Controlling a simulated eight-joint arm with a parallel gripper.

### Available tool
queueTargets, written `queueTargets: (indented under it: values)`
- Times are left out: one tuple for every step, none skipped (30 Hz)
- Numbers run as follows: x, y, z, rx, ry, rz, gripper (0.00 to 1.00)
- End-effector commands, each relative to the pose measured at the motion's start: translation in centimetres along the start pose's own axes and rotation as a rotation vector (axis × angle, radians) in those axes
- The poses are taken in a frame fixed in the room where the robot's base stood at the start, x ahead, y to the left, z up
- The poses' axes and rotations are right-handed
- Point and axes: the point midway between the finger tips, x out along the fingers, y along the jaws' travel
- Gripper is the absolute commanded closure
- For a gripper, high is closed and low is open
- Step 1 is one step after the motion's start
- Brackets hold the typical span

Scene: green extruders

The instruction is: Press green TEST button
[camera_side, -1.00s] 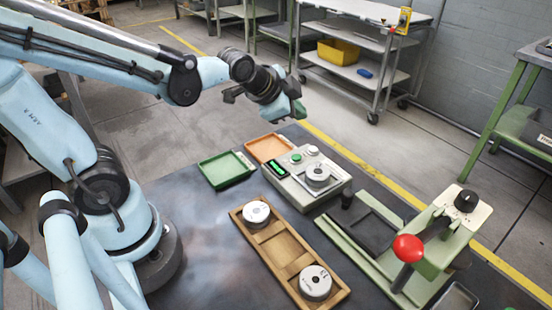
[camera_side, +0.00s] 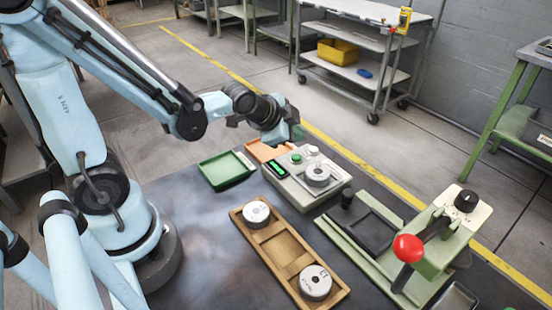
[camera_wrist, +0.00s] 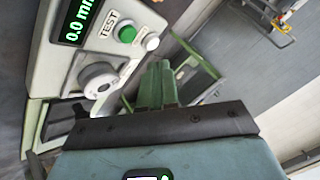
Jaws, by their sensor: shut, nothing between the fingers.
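The grey tester box (camera_side: 325,196) stands on the dark table and carries the green TEST button (camera_side: 296,157), a lit green display (camera_side: 277,168) and a pale round disc (camera_side: 317,174). In the wrist view the green button (camera_wrist: 127,34) sits beside the printed word TEST, and the display (camera_wrist: 80,18) reads about 0.0 mm. My gripper (camera_side: 297,133) hangs above the back of the tester, apart from the button. Its green fingers (camera_wrist: 157,84) are shut with nothing between them, to the lower right of the button in the wrist view.
A white knob (camera_side: 313,151) is close beside the button. A green tray (camera_side: 222,181) and an orange tray (camera_side: 253,144) lie left of the tester. A wooden tray (camera_side: 238,217) with two discs lies in front. A green press with a red knob (camera_side: 408,248) stands right.

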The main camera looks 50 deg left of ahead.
Motion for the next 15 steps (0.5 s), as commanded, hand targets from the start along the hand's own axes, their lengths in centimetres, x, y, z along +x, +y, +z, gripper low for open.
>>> queueTargets:
  values:
    - [0.4, 0.3, 0.3, 0.000, 0.000, 0.000, 1.00]
    - [0.6, 0.4, 0.4, 0.000, 0.000, 0.000, 1.00]
    - [0.9, 0.5, 0.5, 0.000, 0.000, 0.000, 1.00]
    - [1.0, 0.7, 0.7, 0.000, 0.000, 0.000, 1.00]
    - [1.2, 0.8, 0.8, 0.000, 0.000, 0.000, 1.00]
    - [1.4, 0.9, 0.9, 0.000, 0.000, 0.000, 1.00]
    - [1.5, 1.0, 1.0, 0.000, 0.000, 0.000, 1.00]
    - [1.6, 1.1, 1.1, 0.000, 0.000, 0.000, 1.00]
    - [1.8, 1.2, 1.2, 0.000, 0.000, 0.000, 1.00]
    - [1.8, 1.3, 1.3, 0.000, 0.000, 0.000, 1.00]
    - [1.9, 1.4, 1.3, 0.000, 0.000, 0.000, 1.00]
    - [2.0, 1.4, 1.4, 0.000, 0.000, 0.000, 1.00]
    - [2.0, 1.4, 1.4, 0.000, 0.000, 0.000, 1.00]
    - [2.1, 1.5, 1.5, 0.000, 0.000, 0.000, 1.00]
    - [2.1, 1.5, 1.5, 0.000, 0.000, 0.000, 1.00]
